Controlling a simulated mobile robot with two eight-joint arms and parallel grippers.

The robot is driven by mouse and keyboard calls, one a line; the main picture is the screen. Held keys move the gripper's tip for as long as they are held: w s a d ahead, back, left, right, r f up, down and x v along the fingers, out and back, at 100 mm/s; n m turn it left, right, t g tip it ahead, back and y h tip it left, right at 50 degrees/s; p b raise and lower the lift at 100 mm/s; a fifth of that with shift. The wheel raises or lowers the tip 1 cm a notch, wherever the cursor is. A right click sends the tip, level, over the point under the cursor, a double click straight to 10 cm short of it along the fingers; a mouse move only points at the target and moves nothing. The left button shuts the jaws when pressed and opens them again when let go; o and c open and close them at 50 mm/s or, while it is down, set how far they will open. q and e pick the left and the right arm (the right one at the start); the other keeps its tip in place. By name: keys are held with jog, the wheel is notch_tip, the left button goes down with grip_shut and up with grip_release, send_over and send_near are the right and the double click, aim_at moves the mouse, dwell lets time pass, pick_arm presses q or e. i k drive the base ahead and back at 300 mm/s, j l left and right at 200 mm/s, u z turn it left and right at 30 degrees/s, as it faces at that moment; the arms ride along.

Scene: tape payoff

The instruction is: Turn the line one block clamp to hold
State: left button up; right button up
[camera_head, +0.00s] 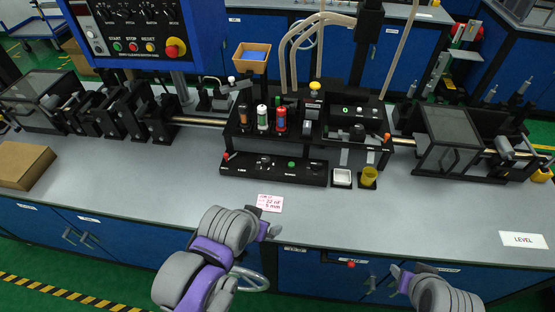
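I cannot tell which part is the line one block clamp. My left gripper (269,222) is over the bench's front edge, below a pink note, apart from the machine. My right gripper (398,277) is low in front of the bench. Their finger openings are too small to read.
A control panel (135,32) with buttons hangs at back left. A cardboard box (22,165) lies at left. A pink note (270,203), a white dish (341,178) and a yellow cup (369,176) are near the machine.

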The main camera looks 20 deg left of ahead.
aim_at(314, 166)
jog(key=l+u, duration=0.25)
jog(key=u, duration=0.15)
jog(key=i+l+u, duration=0.1)
jog(key=l+u, duration=0.15)
jog(key=u, duration=0.15)
jog(key=l+u, duration=0.25)
jog(key=u, duration=0.15)
